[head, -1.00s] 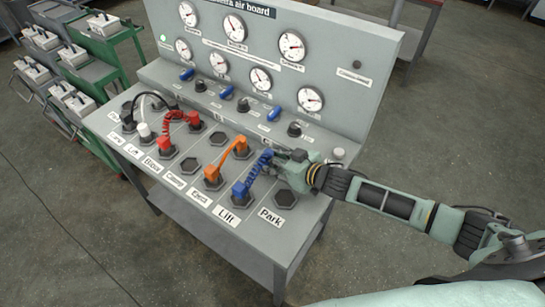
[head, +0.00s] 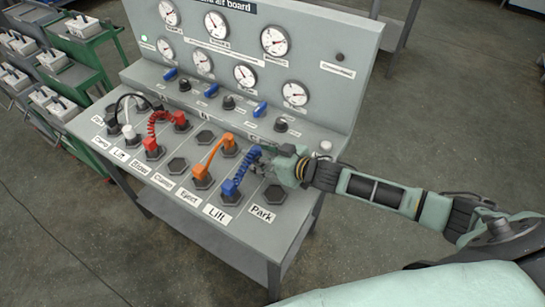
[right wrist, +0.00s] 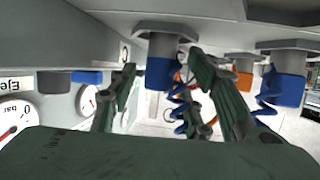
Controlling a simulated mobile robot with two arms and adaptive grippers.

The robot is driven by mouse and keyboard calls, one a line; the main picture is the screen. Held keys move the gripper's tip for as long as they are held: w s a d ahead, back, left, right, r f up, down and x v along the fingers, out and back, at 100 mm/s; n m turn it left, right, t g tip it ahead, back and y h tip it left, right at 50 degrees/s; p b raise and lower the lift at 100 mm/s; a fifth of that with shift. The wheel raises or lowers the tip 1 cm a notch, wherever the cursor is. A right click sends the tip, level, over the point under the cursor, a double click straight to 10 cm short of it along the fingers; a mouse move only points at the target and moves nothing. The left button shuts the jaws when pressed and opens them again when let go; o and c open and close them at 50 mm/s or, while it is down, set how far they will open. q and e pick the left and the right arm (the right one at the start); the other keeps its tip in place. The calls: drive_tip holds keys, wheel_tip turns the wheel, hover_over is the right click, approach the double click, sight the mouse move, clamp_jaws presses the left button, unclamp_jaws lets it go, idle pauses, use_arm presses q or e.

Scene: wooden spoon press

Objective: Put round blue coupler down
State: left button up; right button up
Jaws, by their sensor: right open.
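The round blue coupler (head: 254,154) stands at the back end of a coiled blue hose on the sloping board. It shows in the right wrist view (right wrist: 159,73), set against a grey hexagonal socket. My right gripper (head: 268,163) is open, with one finger on each side of this coupler; I cannot tell whether they touch it. The hose's other blue coupler (head: 231,188) sits in the socket by the "Lift" label, and shows at the right in the wrist view (right wrist: 284,89). My left gripper is out of view.
An orange hose (head: 214,152) and a red hose (head: 157,120) link sockets to the left. An empty socket (head: 275,194) lies by the "Park" label (head: 262,214). Gauges line the upright panel (head: 325,68) behind. Green carts (head: 85,55) stand far left.

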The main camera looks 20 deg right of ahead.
drive_tip(key=b+v, duration=0.1)
drive_tip(key=v, duration=0.9)
drive_tip(key=shift+s+f, duration=0.1)
drive_tip(key=shift+v, duration=0.8)
